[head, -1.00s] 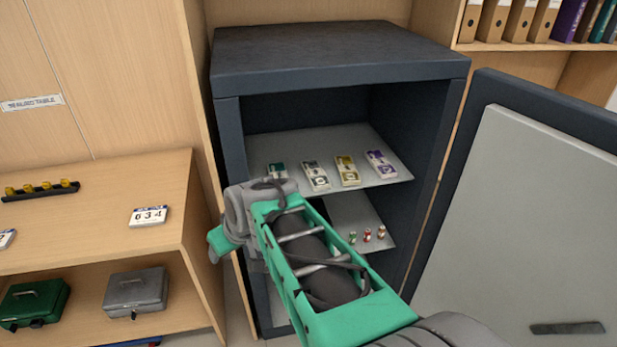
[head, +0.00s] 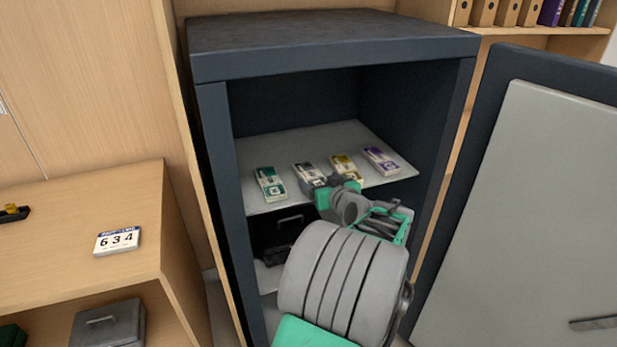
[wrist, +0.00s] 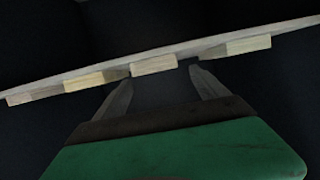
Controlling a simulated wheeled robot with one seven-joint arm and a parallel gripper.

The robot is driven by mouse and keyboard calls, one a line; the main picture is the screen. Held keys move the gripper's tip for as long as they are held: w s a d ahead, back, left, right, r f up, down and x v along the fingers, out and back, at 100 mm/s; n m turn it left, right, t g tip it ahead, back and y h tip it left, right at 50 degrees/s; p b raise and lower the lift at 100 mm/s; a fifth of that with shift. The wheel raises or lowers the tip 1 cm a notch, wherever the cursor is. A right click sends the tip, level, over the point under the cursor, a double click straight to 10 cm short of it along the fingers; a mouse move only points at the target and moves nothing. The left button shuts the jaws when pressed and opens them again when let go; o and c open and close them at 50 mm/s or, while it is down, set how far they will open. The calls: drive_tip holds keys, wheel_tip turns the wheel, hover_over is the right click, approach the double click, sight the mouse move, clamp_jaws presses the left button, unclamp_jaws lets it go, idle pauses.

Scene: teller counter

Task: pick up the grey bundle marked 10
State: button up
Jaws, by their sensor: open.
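The grey bundle (head: 308,172) lies on the upper shelf of the open safe, second from the left in a row of bundles. Its near end is partly covered by my gripper (head: 327,184), and its number is too small to read. In the wrist view the fingers (wrist: 160,80) are apart and empty. A pale bundle (wrist: 153,65), by its place in the row the grey one, shows beyond the fingertips and between them. The gap left to it is hard to judge.
A green bundle (head: 271,183) lies left of the grey one. A yellow bundle (head: 343,163) and a purple bundle (head: 380,160) lie to its right. The safe's side walls and top (head: 320,45) enclose the shelf (head: 250,150). The open door (head: 540,200) stands at right.

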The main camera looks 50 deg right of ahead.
sight(312, 175)
drive_tip(key=x, duration=0.5)
drive_tip(key=shift+w+a, duration=0.1)
drive_tip(key=shift+a, duration=0.05)
drive_tip(key=c, duration=1.5)
drive_tip(key=shift+c, duration=0.3)
drive_tip(key=shift+r, duration=0.15)
